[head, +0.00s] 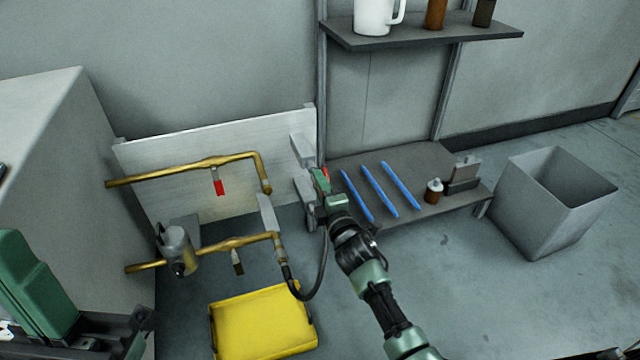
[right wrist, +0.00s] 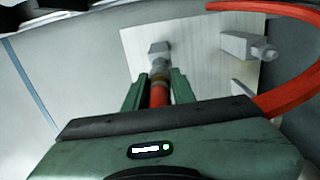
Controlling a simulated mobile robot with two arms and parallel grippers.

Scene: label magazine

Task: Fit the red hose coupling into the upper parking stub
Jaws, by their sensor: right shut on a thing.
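The red hose coupling (right wrist: 158,96) is between the green fingers of my right gripper (right wrist: 160,92), which is shut on it. A brass-coloured collar shows at its far end. Straight ahead of it is a grey stub (right wrist: 160,54) on the pale board (right wrist: 195,50). The collar lies in line with this stub, but I cannot tell if they touch. In the head view, my right gripper (head: 320,183) is at the right end of the white board (head: 190,160), by the upper grey stub (head: 302,148) and the lower one (head: 303,185).
A red hose (right wrist: 303,75) curves round the right of the wrist view, near two more grey fittings. Brass pipes (head: 215,165) cross the board's front. A low shelf with blue rods (head: 380,188), a grey bin (head: 555,205) and a yellow tray (head: 262,325) stand nearby.

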